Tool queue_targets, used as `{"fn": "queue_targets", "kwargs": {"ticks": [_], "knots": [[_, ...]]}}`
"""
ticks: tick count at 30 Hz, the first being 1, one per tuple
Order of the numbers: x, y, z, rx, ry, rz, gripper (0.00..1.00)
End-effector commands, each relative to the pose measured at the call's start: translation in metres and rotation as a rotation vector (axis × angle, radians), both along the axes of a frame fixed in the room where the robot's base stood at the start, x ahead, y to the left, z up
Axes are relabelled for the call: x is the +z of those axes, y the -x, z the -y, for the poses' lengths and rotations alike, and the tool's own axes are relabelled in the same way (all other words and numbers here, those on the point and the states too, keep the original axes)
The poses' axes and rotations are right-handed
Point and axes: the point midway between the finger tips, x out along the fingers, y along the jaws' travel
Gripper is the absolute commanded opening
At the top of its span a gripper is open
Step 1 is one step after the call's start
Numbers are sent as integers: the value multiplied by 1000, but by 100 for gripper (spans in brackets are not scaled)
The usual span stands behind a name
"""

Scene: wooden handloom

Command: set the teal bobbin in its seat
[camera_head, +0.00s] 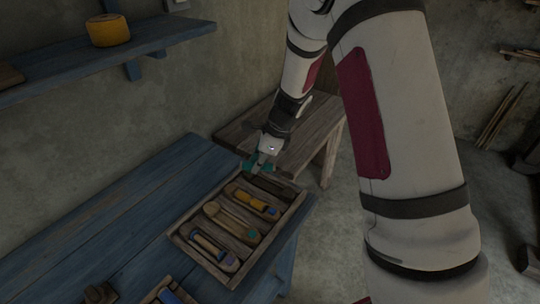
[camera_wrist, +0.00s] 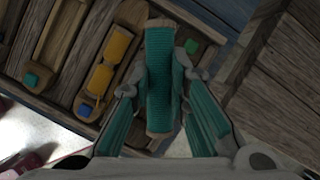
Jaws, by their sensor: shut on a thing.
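The teal bobbin (camera_wrist: 159,70), a ribbed teal spool with pale wooden ends, is held upright in the wrist picture between the fingers. My gripper (camera_head: 259,165) is shut on it, above the far end of the wooden tray (camera_head: 176,240). In the wrist view the bobbin hides part of the tray's end compartment, where a green square (camera_wrist: 191,46) shows just right of it. I cannot tell whether the bobbin touches anything below.
Another shuttle with a teal-green square (camera_head: 252,235) and one with a purple mark (camera_head: 228,258) lie in nearer compartments. The tray rests on a blue table (camera_head: 120,220). A wooden bench (camera_head: 305,135) stands behind. A shelf with a yellow spool (camera_head: 108,31) is at upper left.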

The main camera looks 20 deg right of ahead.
Motion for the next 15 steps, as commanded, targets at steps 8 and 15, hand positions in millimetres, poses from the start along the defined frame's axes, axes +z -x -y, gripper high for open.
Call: {"fn": "queue_targets", "kwargs": {"ticks": [8, 15], "knots": [[-1, 4, 29, -501, -33, -42, 0], [-13, 2, 30, -536, -37, -44, 0]]}}
